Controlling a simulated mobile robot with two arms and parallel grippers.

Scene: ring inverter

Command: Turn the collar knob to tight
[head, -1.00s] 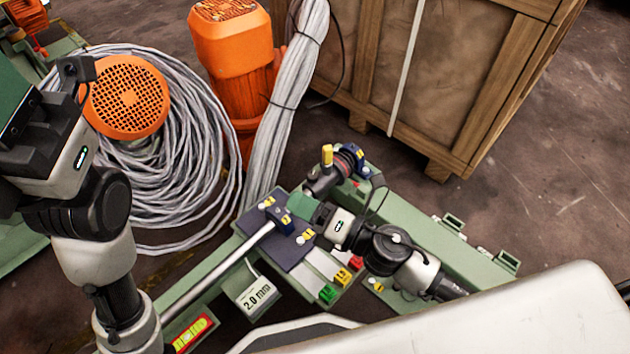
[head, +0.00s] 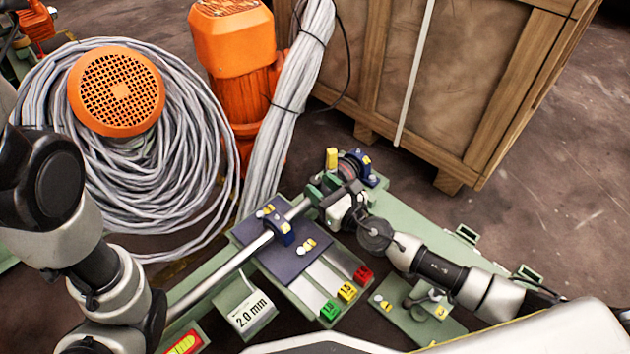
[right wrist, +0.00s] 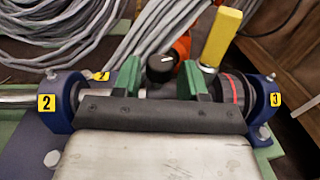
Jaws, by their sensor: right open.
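The collar knob (right wrist: 160,67) is a small black round knob with a white mark on its face. It shows in the right wrist view on the shaft line, between two green fingertips. My right gripper (right wrist: 160,78) is open, with a finger on each side of the knob and gaps visible. In the head view my right gripper (head: 318,190) sits over the shaft at the right end of the machine and hides the knob. My left arm (head: 75,230) is at the left edge; its gripper is out of view.
Blue bearing blocks numbered 2 (right wrist: 62,101) and 3 (right wrist: 266,98) flank my gripper. A yellow handle (right wrist: 222,38) rises just right of the fingers. The steel shaft (head: 220,268) runs lower left. A wooden crate (head: 450,80) and orange motor (head: 235,65) stand behind.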

